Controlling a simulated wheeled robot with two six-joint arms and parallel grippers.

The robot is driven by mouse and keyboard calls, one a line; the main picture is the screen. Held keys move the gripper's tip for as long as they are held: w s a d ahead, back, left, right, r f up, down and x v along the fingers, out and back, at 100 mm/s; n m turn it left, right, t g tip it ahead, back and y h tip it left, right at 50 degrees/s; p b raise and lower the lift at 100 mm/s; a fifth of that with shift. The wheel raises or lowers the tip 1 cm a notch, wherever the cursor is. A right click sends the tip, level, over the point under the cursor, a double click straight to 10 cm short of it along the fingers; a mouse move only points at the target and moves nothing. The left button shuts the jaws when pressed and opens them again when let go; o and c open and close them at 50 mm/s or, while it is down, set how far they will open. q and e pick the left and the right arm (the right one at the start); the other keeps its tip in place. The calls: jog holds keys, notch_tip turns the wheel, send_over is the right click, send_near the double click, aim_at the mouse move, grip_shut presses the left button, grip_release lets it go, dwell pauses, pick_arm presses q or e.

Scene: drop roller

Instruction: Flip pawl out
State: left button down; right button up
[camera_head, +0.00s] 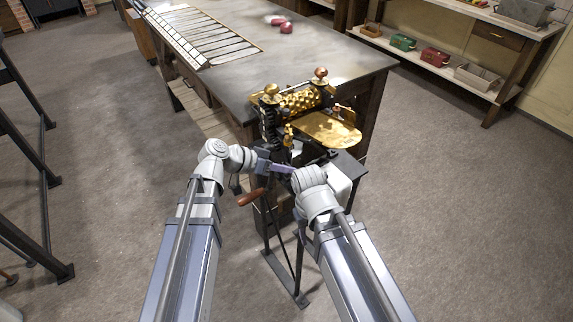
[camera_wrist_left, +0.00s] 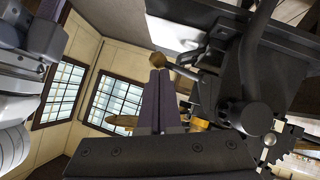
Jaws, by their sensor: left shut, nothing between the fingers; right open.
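The drop roller (camera_head: 300,100) stands at the front corner of the table, with brass embossed rollers, two copper knobs on top and a brass tray (camera_head: 335,130) on its right. In the left wrist view, a short lever with a brass ball (camera_wrist_left: 158,61) sticks out from the dark frame; it may be the pawl, but I cannot be sure. My left gripper (camera_wrist_left: 159,74) is shut and empty, its tips close to the ball; I cannot tell if they touch. My right gripper is open beside the machine's front, largely covered by its own wrist.
A crank with a wooden handle (camera_head: 250,198) hangs below the machine's left side. A toothed gear (camera_wrist_left: 287,146) shows in the left wrist view. The large table (camera_head: 330,55) lies behind, and a shelf with small boxes (camera_head: 435,56) is at the right. Floor at the right is clear.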

pick_arm(q)
jog(key=shift+s+f, duration=0.1)
jog(key=shift+f, duration=0.3)
pick_arm(e)
jog(key=shift+f, duration=0.25)
pick_arm(q)
jog(key=shift+d+b, duration=0.1)
jog(key=shift+b, duration=0.2)
pick_arm(e)
jog(key=shift+s+f, duration=0.1)
jog(key=shift+d, duration=0.1)
